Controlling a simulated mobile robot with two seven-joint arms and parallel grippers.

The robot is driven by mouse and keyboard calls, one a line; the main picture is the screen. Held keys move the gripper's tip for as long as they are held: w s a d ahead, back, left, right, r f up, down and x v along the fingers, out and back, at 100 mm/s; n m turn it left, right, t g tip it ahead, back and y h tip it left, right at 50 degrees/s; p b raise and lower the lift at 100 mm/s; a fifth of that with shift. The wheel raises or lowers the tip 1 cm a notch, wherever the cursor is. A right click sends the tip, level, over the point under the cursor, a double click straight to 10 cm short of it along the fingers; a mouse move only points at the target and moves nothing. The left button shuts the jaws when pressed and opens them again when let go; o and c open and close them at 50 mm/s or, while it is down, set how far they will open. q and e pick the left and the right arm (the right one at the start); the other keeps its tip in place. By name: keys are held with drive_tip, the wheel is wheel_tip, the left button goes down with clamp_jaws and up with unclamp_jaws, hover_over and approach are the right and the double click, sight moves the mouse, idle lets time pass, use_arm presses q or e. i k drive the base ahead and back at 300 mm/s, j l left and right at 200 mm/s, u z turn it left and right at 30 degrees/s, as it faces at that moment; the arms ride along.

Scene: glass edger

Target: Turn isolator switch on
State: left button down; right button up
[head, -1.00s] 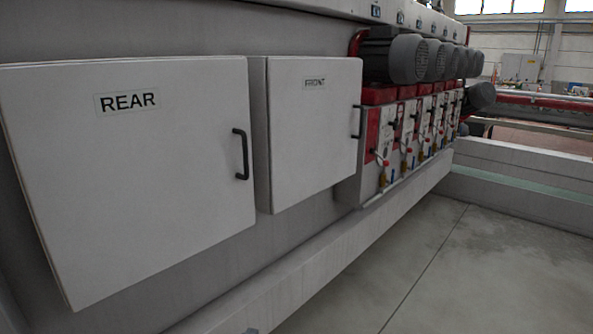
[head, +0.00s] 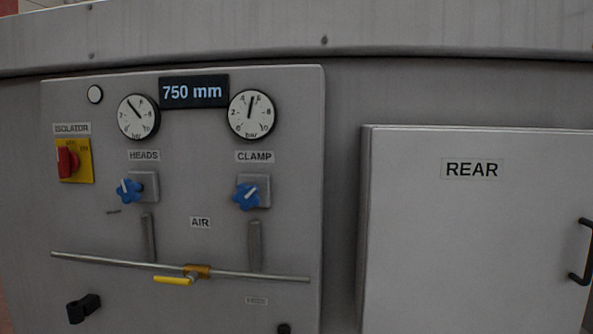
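The isolator switch (head: 69,162) is a red rotary knob on a yellow plate, at the left of a grey control panel (head: 200,300) in the head view. An ISOLATOR label (head: 72,129) sits above it. Small markings on the yellow plate are too small to read surely. The red knob appears roughly upright, with a pale mark on it. Neither of my grippers shows in the head view, and nothing touches the switch.
Two round gauges (head: 138,117) flank a 750 mm display (head: 194,91). Blue knobs (head: 129,191) sit below HEADS and CLAMP labels. A yellow-handled valve (head: 173,281) is on a horizontal pipe. A black handle (head: 84,308) is at lower left. The REAR cabinet door (head: 470,240) is shut at right.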

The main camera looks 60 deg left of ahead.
sight(68, 161)
drive_tip(key=u, duration=3)
